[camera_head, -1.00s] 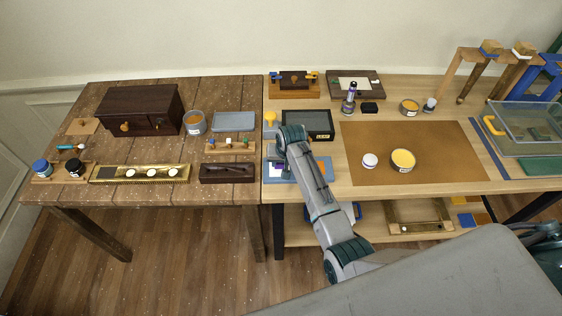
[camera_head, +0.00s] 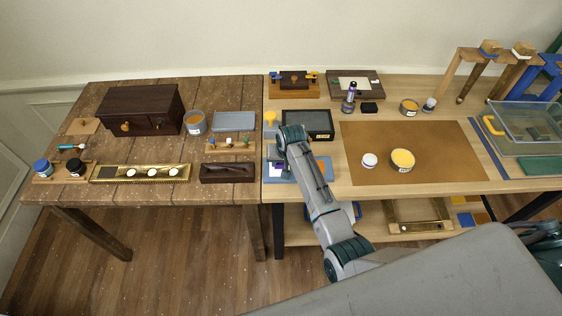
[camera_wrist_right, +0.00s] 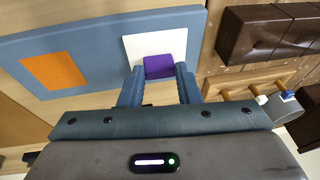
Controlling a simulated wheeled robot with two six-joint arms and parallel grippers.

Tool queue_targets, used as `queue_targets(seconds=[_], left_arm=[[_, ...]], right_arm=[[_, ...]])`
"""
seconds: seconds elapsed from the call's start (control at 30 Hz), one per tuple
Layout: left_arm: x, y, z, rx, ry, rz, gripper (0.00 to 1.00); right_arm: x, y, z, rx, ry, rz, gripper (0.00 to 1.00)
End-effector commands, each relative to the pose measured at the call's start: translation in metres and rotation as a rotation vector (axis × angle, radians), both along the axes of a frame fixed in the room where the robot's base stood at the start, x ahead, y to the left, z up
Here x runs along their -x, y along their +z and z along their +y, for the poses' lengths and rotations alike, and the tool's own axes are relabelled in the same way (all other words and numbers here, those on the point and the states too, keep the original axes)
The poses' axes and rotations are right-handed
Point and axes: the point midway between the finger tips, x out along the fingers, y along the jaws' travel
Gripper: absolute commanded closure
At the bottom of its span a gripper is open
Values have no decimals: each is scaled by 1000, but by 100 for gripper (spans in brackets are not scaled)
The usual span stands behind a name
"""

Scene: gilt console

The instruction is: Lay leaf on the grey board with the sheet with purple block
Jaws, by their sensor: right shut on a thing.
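In the wrist view, the white sheet (camera_wrist_right: 128,48) carries a purple block (camera_wrist_right: 165,67). My right gripper (camera_wrist_right: 158,80) is shut on this block, one finger on each side. The sheet is over one end of a blue mat (camera_wrist_right: 100,45); I cannot tell whether it touches. In the head view my right gripper (camera_head: 277,163) is over the blue mat (camera_head: 318,170), and my forearm hides part of the mat. The grey board (camera_head: 234,121) lies flat on the dark table to the left, bare on top. My left gripper is not in view.
An orange square (camera_wrist_right: 53,72) lies on the mat. Left of the gripper are a dark wooden box (camera_head: 228,172) and a small rack with pegs (camera_head: 231,145). A black-framed tray (camera_head: 308,124) is behind. A brown mat (camera_head: 440,160) with tins is to the right.

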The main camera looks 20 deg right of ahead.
Motion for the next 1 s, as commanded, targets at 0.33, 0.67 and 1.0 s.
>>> queue_targets(seconds=[0.33,0.67,1.0], left_arm=[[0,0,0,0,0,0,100],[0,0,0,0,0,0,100],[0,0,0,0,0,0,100]], right_arm=[[1,14,0,0,0,2,100],[0,42,0,-1,0,0,100],[0,67,0,0,0,0,100]])
